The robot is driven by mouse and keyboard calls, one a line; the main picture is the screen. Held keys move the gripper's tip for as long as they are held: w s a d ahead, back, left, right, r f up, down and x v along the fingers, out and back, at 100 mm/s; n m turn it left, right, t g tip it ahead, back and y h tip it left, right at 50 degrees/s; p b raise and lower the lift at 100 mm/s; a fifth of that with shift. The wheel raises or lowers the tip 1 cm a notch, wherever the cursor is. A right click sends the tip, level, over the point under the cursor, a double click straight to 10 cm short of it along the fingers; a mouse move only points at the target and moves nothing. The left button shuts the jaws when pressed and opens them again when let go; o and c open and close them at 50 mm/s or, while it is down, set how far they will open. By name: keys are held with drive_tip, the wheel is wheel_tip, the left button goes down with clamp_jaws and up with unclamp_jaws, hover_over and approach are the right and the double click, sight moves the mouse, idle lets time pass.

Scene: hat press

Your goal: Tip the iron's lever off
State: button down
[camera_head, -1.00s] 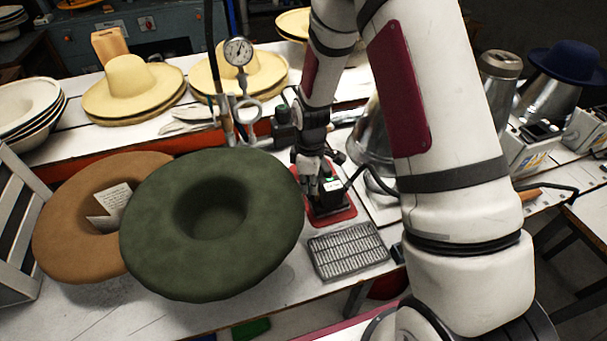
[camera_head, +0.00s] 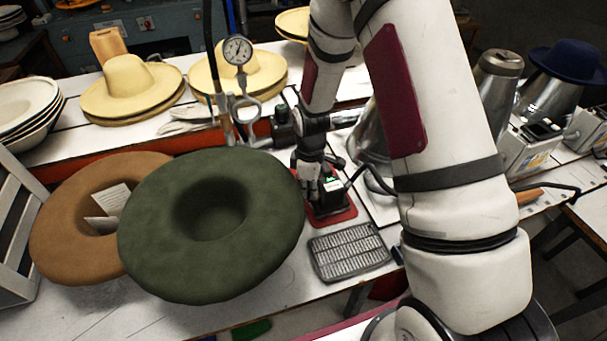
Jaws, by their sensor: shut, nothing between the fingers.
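My gripper (camera_head: 310,192) is shut and empty, pointing down at a small dark box (camera_head: 333,196) with a green light. The box stands on a red base plate (camera_head: 343,213) on the white bench. The fingertips are at the left side of the box; I cannot tell whether they touch it. A dark cable runs from the box to the right. No lever can be made out, as my gripper and arm cover much of that spot. The iron itself cannot be clearly told from here.
A green felt hat (camera_head: 165,250) and a brown hat (camera_head: 60,235) lie left of my gripper. A metal grille (camera_head: 348,252) lies in front. A pressure gauge (camera_head: 237,50) on a pipe stands behind. Straw hats (camera_head: 130,85) and metal hat blocks (camera_head: 495,85) line the back.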

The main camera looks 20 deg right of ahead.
drive_tip(key=shift+r+p, duration=1.15)
drive_tip(key=shift+r, duration=2.35)
drive_tip(key=s+r+m+t, duration=0.1)
drive_tip(key=s+r+m, duration=0.25)
drive_tip(key=r, duration=0.75)
drive_tip(key=s+r+m+t, duration=0.2)
drive_tip(key=s+r, duration=0.2)
drive_tip(key=r, duration=0.7)
drive_tip(key=s+r+m+t, duration=0.1)
drive_tip(key=s+r+m, duration=0.2)
drive_tip(key=s+r, duration=0.2)
drive_tip(key=s+r+m+t, duration=0.1)
drive_tip(key=s+r+m, duration=0.2)
drive_tip(key=s, duration=0.9)
wheel_tip(320, 180, up, 2)
drive_tip(key=shift+s+r+t, duration=0.2)
drive_tip(key=shift+r+t, duration=0.05)
drive_tip(key=shift+t, duration=0.05)
drive_tip(key=shift+m, duration=0.25)
